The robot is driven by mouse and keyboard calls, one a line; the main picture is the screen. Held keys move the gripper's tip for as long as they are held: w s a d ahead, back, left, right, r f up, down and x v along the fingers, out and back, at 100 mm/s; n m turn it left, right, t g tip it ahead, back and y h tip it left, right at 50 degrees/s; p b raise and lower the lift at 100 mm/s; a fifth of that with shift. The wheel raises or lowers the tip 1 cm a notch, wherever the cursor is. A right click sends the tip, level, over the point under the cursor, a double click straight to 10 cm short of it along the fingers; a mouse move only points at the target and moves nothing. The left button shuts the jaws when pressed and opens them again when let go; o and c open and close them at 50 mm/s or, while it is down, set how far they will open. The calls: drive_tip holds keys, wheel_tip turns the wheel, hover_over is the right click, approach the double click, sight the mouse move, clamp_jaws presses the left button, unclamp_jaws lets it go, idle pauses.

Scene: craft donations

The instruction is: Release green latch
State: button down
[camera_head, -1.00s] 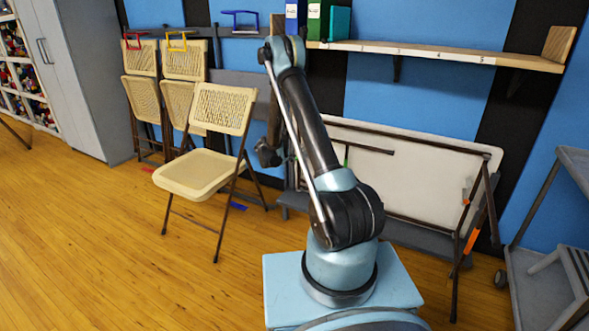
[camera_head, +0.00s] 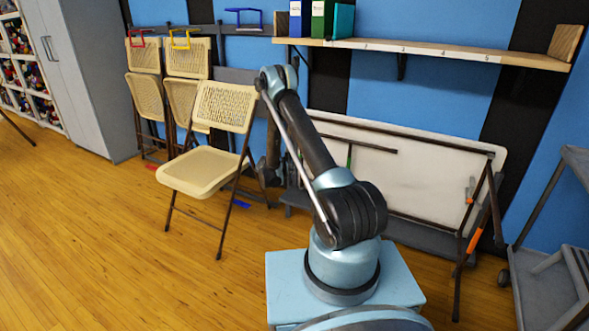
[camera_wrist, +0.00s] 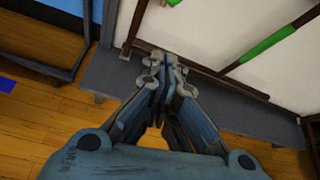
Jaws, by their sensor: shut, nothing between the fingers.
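A green section (camera_wrist: 268,43) sits on a dark bar of the folded white table in the wrist view, at upper right. It shows as a thin green strip (camera_head: 349,155) in the head view. I take it to be the green latch. My gripper (camera_wrist: 168,62) is shut and empty, in front of the table's lower left part in the wrist view. The green section is to its upper right, apart from it. In the head view my gripper (camera_head: 268,173) is left of the table, partly dark against the background.
A grey ledge (camera_wrist: 105,75) runs under the table. A folding chair (camera_head: 200,170) stands open at left, with folded chairs behind it. An orange piece (camera_head: 474,240) is on the table's right leg. A grey cart (camera_head: 545,270) stands at right. A shelf (camera_head: 430,47) hangs above.

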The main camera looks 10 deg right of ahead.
drive_tip(key=x, duration=1)
drive_tip(key=shift+w+a+r, duration=0.1)
drive_tip(key=shift+w+r, duration=0.05)
drive_tip(key=shift+r, duration=0.85)
drive_tip(key=shift+w+a+r, duration=0.1)
drive_tip(key=shift+w+r, duration=0.1)
drive_tip(key=shift+r, duration=0.8)
drive_tip(key=shift+r, duration=2.05)
